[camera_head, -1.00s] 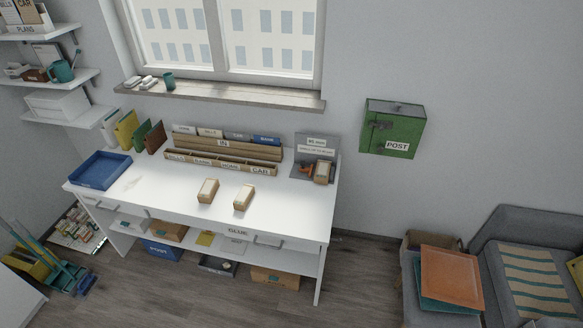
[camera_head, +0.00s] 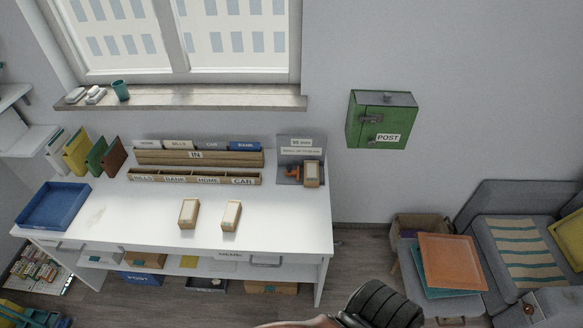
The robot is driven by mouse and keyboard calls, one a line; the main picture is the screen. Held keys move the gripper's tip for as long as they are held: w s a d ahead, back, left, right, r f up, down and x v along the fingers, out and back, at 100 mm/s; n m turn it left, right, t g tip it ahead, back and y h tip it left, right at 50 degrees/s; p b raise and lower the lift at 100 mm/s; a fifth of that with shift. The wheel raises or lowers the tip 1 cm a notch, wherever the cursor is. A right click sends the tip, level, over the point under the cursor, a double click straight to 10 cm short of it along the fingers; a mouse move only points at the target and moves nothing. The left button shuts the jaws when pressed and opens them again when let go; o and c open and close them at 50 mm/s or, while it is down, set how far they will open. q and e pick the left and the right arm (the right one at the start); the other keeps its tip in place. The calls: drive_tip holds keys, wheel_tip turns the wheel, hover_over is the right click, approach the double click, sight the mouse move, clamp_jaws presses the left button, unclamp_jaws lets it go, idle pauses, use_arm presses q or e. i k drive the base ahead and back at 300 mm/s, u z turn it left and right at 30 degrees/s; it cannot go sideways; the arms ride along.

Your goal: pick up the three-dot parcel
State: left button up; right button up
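Two small tan parcels with pale labels stand apart on the white desk (camera_head: 150,222): a left parcel (camera_head: 189,213) and a right parcel (camera_head: 231,216). A third small brown box (camera_head: 312,174) is at the grey stand (camera_head: 290,165) at the desk's back right. Dots are too small to make out on any of them, so I cannot tell which has three. A dark ribbed part, seemingly of my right arm, shows at the bottom edge, well away from the parcels. Its fingertips cannot be made out. My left gripper is not in view.
A blue tray (camera_head: 28,222) lies at the desk's left end. A wooden sorter (camera_head: 195,179) labelled BILLS, BANK, HOME and CAR runs along the back. A green POST box (camera_head: 381,120) hangs on the wall. The desk's front is largely clear around the parcels.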

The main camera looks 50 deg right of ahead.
sight(311, 168)
drive_tip(key=z, duration=0.45)
drive_tip(key=i, duration=0.9)
drive_tip(key=z, duration=0.65)
